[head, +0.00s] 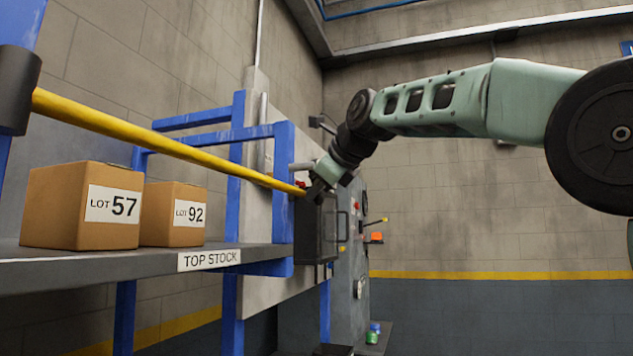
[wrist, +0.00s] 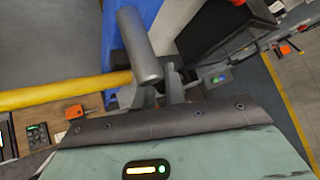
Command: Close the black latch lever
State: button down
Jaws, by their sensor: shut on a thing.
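The latch lever (wrist: 140,45) shows in the wrist view as a dark grey, round handle standing tilted at the end of a yellow bar. In the head view a short grey handle end (head: 301,166) sticks out left of my gripper. My gripper (head: 320,186) is at the right end of the yellow bar (head: 170,143). In the wrist view my gripper (wrist: 163,90) is shut on the lever near its lower part. The fingers hide the lever's base and the catch.
A grey shelf (head: 120,268) marked TOP STOCK holds two cartons (head: 82,207) below the bar. Blue posts (head: 284,190) stand behind it. A dark box (head: 318,232) with a handle is just below my gripper. A control panel (head: 352,270) is beyond. The right side is free.

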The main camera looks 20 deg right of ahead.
dwell(0.4)
jog(key=c, duration=1.5)
grip_release()
jog(key=shift+f, duration=0.1)
jog(key=shift+f+b, duration=0.15)
jog(key=shift+b, duration=0.15)
